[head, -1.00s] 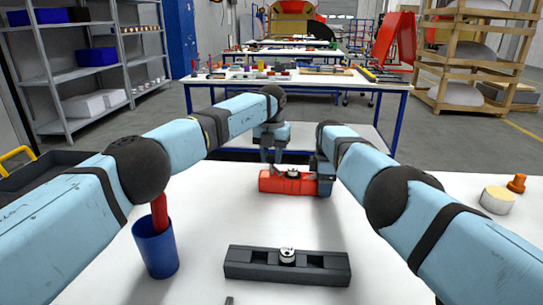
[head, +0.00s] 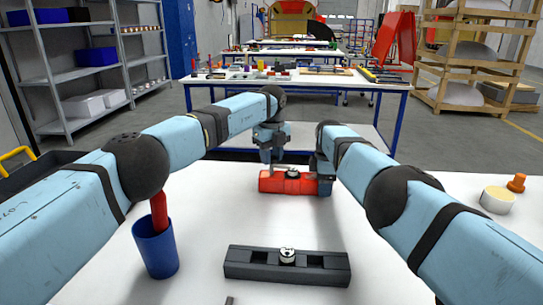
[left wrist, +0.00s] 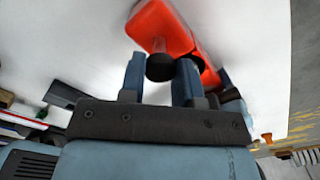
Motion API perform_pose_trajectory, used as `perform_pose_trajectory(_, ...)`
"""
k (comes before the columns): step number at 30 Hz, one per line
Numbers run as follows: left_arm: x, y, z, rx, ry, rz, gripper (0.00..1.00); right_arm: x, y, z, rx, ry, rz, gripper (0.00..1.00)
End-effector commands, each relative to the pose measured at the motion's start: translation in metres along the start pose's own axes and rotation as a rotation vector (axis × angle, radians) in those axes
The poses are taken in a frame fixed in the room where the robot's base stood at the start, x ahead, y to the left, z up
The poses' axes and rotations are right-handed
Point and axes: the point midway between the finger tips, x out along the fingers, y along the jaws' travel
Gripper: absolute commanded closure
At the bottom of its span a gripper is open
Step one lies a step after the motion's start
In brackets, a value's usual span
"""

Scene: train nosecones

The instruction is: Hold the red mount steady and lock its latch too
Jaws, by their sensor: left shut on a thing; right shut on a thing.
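The red mount (head: 285,186) lies on the white table toward the far edge, with a round black-and-silver part (head: 292,173) on top. It also shows at the top of the left wrist view (left wrist: 165,25). My left gripper (head: 268,160) points down at the mount's left part. In the left wrist view, its fingers (left wrist: 160,80) are closed about a dark round knob (left wrist: 160,67) on a short stem at the mount, seemingly the latch. My right gripper (head: 322,184) is shut on the mount's right end; its fingers are mostly hidden.
A black block (head: 245,266) with a round silver-topped part lies nearer on the table. A blue cup (head: 156,252) with a red-handled item stands at left.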

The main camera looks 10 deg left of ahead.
Motion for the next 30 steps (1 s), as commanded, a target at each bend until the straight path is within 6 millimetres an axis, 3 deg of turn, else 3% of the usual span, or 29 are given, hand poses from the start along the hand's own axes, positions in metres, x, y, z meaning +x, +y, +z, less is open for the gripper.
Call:
perform_pose_trajectory(9,-0.0010,0.0001,0.0004,-0.106,-0.001,-0.001,0.93,0.0004,-0.0001,0.0004,0.001,0.000,-0.001,0.69)
perform_pose_trajectory(24,-0.0010,0.0001,0.0005,-0.122,-0.001,-0.001,0.93,0.0005,-0.0001,0.0005,0.001,0.000,-0.001,0.69)
perform_pose_trajectory(25,-0.0010,0.0001,0.0005,-0.122,-0.001,-0.001,0.65,0.0005,-0.0001,0.0005,0.001,0.000,-0.001,0.69)
perform_pose_trajectory(28,-0.0008,0.0001,0.0004,-0.122,-0.001,-0.001,0.44,0.0005,-0.0001,0.0005,0.001,0.000,-0.001,0.69)
perform_pose_trajectory(30,-0.0006,0.0001,0.0004,-0.122,-0.001,-0.001,0.44,0.0005,-0.0001,0.0004,0.001,0.000,-0.001,0.69)
